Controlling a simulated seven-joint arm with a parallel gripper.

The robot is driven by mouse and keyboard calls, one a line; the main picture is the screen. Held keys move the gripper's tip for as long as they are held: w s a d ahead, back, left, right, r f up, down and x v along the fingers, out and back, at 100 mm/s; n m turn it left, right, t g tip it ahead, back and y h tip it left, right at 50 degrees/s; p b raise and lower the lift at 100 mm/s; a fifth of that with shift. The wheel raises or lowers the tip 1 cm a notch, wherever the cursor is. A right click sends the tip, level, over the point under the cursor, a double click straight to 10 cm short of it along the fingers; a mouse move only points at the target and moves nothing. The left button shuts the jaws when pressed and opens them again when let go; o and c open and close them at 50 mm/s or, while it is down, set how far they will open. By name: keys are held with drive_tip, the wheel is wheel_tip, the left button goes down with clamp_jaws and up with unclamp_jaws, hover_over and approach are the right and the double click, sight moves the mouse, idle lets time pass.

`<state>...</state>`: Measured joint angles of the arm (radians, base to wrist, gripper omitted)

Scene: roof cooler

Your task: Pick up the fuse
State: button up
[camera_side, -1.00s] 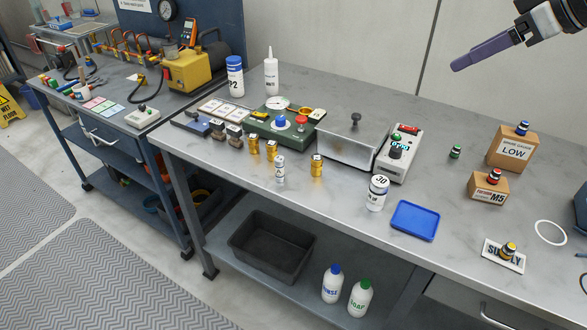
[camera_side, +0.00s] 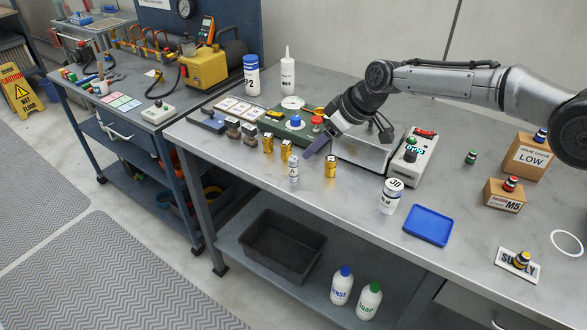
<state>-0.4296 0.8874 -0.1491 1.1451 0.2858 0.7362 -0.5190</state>
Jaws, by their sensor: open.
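The small white cylinder with silver ends and a letter label (camera_side: 294,171), which looks like the fuse, stands upright on the steel bench near its front edge. Only one finger shows clearly, and I cannot tell the exact gap. Nothing is seen held.
Gold parts (camera_side: 331,166) stand close on both sides of the cylinder. Behind are a green unit with knobs (camera_side: 283,127) and a metal box (camera_side: 362,152). A white jar (camera_side: 391,196) and blue tray (camera_side: 428,225) are to the right.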

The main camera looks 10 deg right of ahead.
sight(294, 167)
drive_tip(key=x, duration=1.2)
drive_tip(key=shift+w+f, duration=0.1)
drive_tip(key=shift+f, duration=0.05)
clamp_jaws()
